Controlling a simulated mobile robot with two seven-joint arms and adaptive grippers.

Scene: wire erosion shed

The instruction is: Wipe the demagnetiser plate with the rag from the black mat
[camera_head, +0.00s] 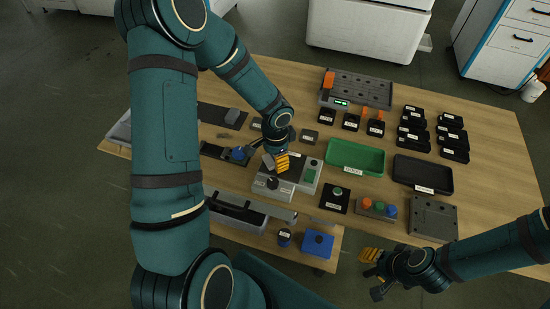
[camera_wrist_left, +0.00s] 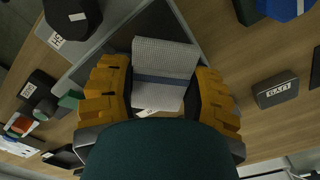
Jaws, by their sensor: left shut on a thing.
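My left gripper (camera_head: 281,161) is over the demagnetiser, a grey unit with a dark top plate (camera_head: 304,166) and a green button. It is shut on a folded grey-white checked rag with a dark stripe, which shows between the orange fingers in the left wrist view (camera_wrist_left: 164,58). The rag appears at the plate, but I cannot tell whether it touches. The fingers and arm hide part of the plate. A black mat (camera_head: 211,150) lies to the left with a blue object near it. My right gripper (camera_head: 371,255) is off the table's front edge, its opening unclear.
A green tray (camera_head: 355,158) and a black tray (camera_head: 423,174) stand right of the demagnetiser. Another dark mat (camera_head: 210,113) bears a grey block at upper left. A blue box (camera_head: 318,243) sits near the front edge. Bare wood shows at the far right.

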